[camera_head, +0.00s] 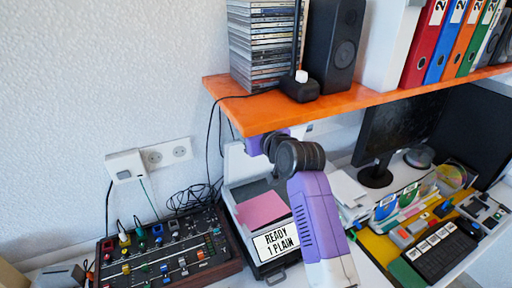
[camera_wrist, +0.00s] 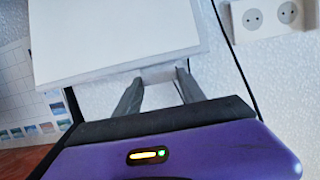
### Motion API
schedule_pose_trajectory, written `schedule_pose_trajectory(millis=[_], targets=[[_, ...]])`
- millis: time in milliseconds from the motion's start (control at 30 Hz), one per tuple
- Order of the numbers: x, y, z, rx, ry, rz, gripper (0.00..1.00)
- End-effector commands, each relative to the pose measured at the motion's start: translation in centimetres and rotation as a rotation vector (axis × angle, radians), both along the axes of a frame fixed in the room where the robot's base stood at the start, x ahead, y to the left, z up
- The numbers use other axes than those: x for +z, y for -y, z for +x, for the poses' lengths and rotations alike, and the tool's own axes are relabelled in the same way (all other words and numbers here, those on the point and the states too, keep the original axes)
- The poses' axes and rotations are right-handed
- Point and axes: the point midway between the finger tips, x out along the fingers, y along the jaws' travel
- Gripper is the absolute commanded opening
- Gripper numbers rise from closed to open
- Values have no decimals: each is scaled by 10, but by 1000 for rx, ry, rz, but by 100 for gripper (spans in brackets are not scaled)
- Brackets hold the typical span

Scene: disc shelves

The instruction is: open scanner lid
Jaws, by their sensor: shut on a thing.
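The scanner (camera_head: 229,200) stands on the desk below the orange shelf, with a "READY 1 PLAIN" label (camera_head: 276,241) on its front. A pink sheet (camera_head: 262,209) lies on its bed. Its pale lid (camera_head: 238,163) stands raised at the back, partly hidden by the shelf and my arm. In the wrist view the lid (camera_wrist: 115,35) is a white panel with a small tab at its edge. My gripper (camera_wrist: 160,76) is shut on that tab, one finger on each side. In the head view my fingers are hidden by the shelf edge and arm.
The orange shelf (camera_head: 350,98) hangs close above my wrist and holds CD cases (camera_head: 262,45), a speaker (camera_head: 335,45) and binders. A mixer (camera_head: 165,252) stands left of the scanner. A monitor (camera_head: 395,125) and cluttered tools are to the right. Cables hang behind the mixer.

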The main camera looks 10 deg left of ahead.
Motion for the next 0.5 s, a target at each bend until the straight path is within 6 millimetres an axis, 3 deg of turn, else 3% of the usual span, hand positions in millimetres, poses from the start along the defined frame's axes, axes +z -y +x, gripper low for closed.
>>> schedule_pose_trajectory(millis=[33,500], targets=[[9,-3,5,0,15,8,0],[17,-12,19,-2,16,10,0]])
